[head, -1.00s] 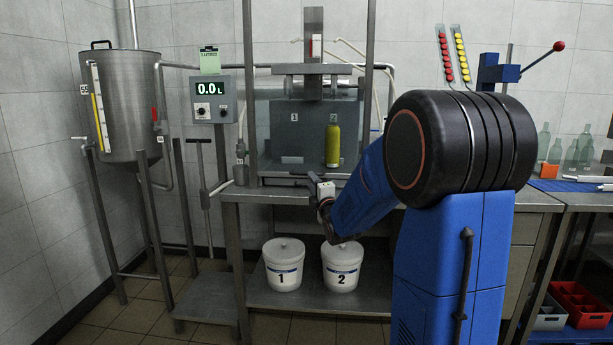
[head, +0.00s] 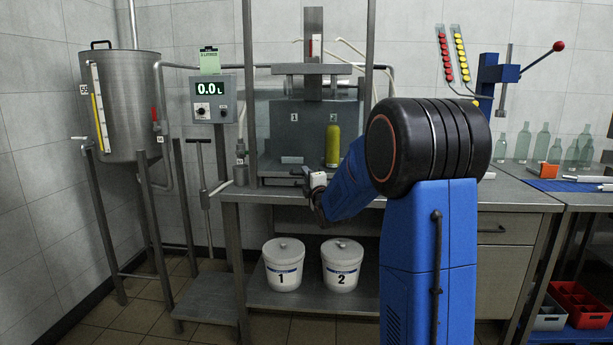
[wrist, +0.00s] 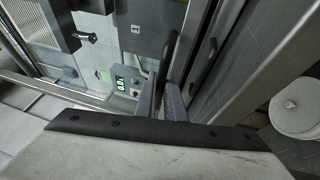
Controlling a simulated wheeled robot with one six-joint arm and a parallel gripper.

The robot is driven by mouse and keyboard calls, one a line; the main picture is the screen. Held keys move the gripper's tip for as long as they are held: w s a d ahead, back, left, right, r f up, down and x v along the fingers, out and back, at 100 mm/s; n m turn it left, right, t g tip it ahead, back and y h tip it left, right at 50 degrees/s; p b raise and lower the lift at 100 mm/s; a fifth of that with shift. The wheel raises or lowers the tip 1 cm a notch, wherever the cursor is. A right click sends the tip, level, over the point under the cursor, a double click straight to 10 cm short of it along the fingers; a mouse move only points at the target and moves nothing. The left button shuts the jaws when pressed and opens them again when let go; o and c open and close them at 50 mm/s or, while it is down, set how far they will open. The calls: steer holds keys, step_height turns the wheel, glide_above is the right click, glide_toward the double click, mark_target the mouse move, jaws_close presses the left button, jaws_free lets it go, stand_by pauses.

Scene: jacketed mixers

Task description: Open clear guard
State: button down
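The clear guard (head: 271,150) is a see-through pane in front of the filling station in the head view. It is down, with its lower edge near the worktop. A dark handle sits at its lower edge, partly hidden by my gripper in the head view. My gripper (head: 303,176) is low in front of the guard's lower middle. In the wrist view my gripper (wrist: 162,103) shows two grey fingers with a gap between them. A dark bar (wrist: 167,58) lies just beyond the fingertips; I cannot tell whether they touch it.
A yellow-green bottle (head: 333,146) stands behind the guard. A steel tank (head: 127,110) and a 0.0 L display (head: 209,88) are to the left. White buckets 1 (head: 283,266) and 2 (head: 342,266) sit on the lower shelf. A blue press (head: 494,74) stands right.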

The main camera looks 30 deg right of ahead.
step_height(320, 180, up, 32)
stand_by(0.5)
steer(key=c, duration=1.8)
jaws_free()
steer(key=shift+c, duration=0.2)
steer(key=v, duration=1.7)
steer(key=shift+s, duration=0.2)
steer(key=shift+a+f, duration=0.1)
